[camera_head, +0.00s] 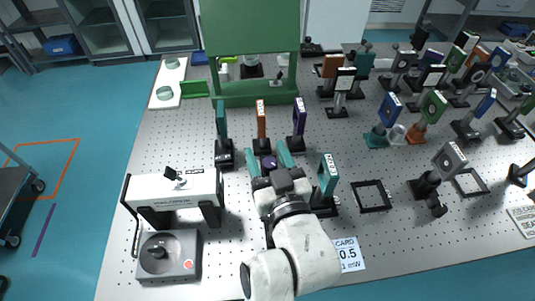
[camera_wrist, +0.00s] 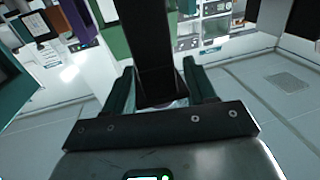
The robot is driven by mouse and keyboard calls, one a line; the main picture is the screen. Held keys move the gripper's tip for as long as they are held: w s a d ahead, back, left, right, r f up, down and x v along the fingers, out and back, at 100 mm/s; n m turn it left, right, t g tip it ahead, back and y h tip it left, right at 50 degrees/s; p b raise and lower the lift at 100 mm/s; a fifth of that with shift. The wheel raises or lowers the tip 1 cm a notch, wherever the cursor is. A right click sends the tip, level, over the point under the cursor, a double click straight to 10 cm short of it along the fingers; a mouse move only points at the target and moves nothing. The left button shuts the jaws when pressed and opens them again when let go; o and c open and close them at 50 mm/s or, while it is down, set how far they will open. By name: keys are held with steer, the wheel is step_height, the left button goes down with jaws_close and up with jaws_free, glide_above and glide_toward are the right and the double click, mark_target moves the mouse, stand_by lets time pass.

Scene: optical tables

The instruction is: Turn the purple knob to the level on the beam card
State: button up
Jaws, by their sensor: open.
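The purple knob (camera_head: 268,162) shows as a small purple patch between the two teal fingers of my gripper (camera_head: 269,153) in the head view. The fingers stand apart on either side of it; I cannot tell whether they touch it. In the wrist view my gripper (camera_wrist: 160,68) is open, and a dark upright block (camera_wrist: 153,50) fills the gap between the fingers. I cannot make out the knob or its pointer there. The beam card (camera_head: 348,253) lies on the table right of my arm and reads 0.5 mW, with its left part hidden by my arm.
Teal, orange (camera_head: 261,122) and purple (camera_head: 299,116) upright plates on black mounts stand just beyond my gripper. Another teal plate (camera_head: 328,178) stands close on the right. A white boxy instrument (camera_head: 174,192) is at left. Bare perforated table lies around the black square frame (camera_head: 371,207).

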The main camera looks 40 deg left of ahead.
steer(key=b+v, duration=0.2)
steer(key=v, duration=0.8)
steer(key=shift+s+d, duration=0.15)
steer(key=shift+d, duration=0.1)
steer(key=w+d+f+m+g+h, duration=0.1)
steer(key=w+d+f+m+h, duration=0.15)
steer(key=d+f+h, duration=0.75)
steer(key=w+d+f+m+h, duration=0.15)
steer(key=d+f+m, duration=0.4)
steer(key=d, duration=0.95)
steer(key=s+d+f+m+g+h, duration=0.2)
steer(key=s+d+f+g, duration=0.1)
steer(key=s+d, duration=0.5)
steer(key=s+d+f+m+g+h, duration=0.2)
steer(key=s+d+f+g, duration=0.2)
steer(key=s+d+f, duration=0.2)
steer(key=s+d, duration=0.2)
steer(key=d, duration=0.1)
steer(key=shift+s+d, duration=0.2)
steer(key=shift+d, duration=0.15)
steer(key=shift+r, duration=0.1)
steer(key=shift+c, duration=0.2)
